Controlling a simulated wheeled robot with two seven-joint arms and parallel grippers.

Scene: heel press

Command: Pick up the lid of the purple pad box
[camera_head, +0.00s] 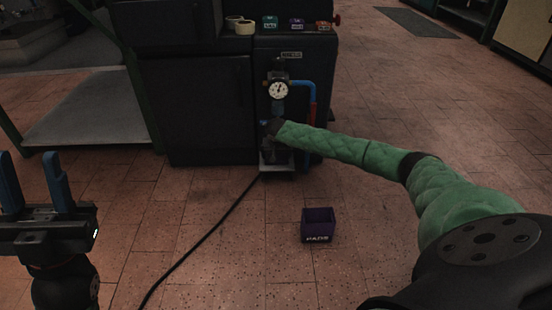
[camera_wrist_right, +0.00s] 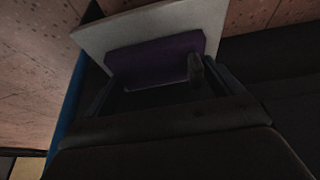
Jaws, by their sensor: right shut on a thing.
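The purple pad box (camera_head: 318,230) stands on the floor in the head view with its top open. The purple lid (camera_wrist_right: 155,58) shows as a flat slab in the right wrist view, with a small dark knob-like part (camera_wrist_right: 195,68) at its right. My right gripper (camera_head: 271,143) is at the front of the dark press, below the gauge; its fingers (camera_wrist_right: 158,88) are shut on the lid. A pale plate (camera_wrist_right: 110,32) lies behind the lid. The exact contact is too dark to see. My left gripper (camera_head: 29,175) is open and empty at the left.
The press (camera_head: 200,110) has a gauge (camera_head: 278,90) and a blue and red pipe (camera_head: 312,98). Small boxes (camera_head: 270,22) and rolls (camera_head: 243,26) stand on top of it. A cable (camera_head: 205,235) crosses the floor. A low shelf (camera_head: 85,115) stands left. Floor around the box is clear.

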